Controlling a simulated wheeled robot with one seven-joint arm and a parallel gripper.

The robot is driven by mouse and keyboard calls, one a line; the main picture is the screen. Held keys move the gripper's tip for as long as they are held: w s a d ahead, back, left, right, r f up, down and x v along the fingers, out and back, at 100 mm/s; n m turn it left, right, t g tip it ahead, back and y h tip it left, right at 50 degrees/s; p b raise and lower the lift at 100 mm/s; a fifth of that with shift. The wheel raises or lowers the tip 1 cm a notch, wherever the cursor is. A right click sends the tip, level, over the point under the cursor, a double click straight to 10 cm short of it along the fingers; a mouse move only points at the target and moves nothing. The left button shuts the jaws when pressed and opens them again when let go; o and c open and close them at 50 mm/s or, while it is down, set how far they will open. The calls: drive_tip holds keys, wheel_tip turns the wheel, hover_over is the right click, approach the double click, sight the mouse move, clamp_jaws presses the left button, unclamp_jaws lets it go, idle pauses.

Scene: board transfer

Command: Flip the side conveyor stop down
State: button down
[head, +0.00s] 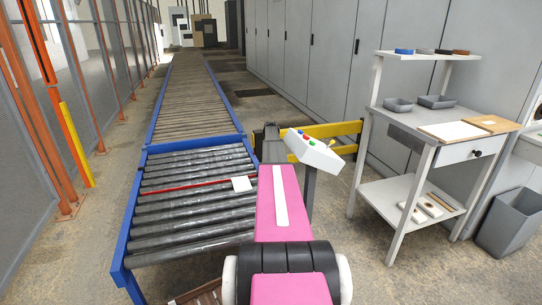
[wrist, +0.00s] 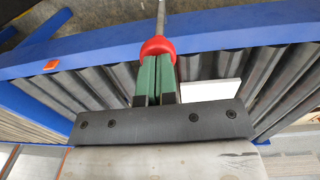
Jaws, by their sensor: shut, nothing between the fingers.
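My gripper (wrist: 154,66) is shut and empty, its two green fingers side by side in the wrist view. Their tips meet a red knob-like piece (wrist: 158,47) on a thin grey rod (wrist: 161,17), which looks like the stop's lever. I cannot tell whether they press on it. The knob shows over the blue side rail (wrist: 235,60) of the conveyor. In the head view a thin red bar (head: 185,187) lies across the rollers; I cannot tell how it joins the lever. My pink arm hides my gripper and the lever there.
A white square board (head: 241,184) lies on the rollers by the right rail; it also shows in the wrist view (wrist: 210,90). A white button box (head: 313,150) and yellow barrier (head: 335,129) stand to the right. A grey workbench (head: 400,125) is farther right. Mesh fencing lines the left.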

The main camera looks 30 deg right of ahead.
wheel_tip(320, 180, up, 10)
drive_tip(key=shift+s+a+r, duration=0.15)
drive_tip(key=shift+r, duration=0.1)
idle(0.6)
drive_tip(key=s+a+f+m, duration=0.2)
drive_tip(key=s+a, duration=0.3)
drive_tip(key=a, duration=0.6)
drive_tip(key=s+a+f+m, duration=0.2)
drive_tip(key=s+a, duration=0.3)
drive_tip(key=a, duration=0.5)
drive_tip(key=s+a+f+m, duration=0.3)
drive_tip(key=s+a, duration=0.3)
drive_tip(key=a, duration=0.5)
drive_tip(key=s+a+f+m, duration=0.1)
drive_tip(key=s+a+m, duration=0.7)
drive_tip(key=s+a, duration=1.4)
drive_tip(key=s, duration=0.3)
drive_tip(key=shift+a, duration=0.2)
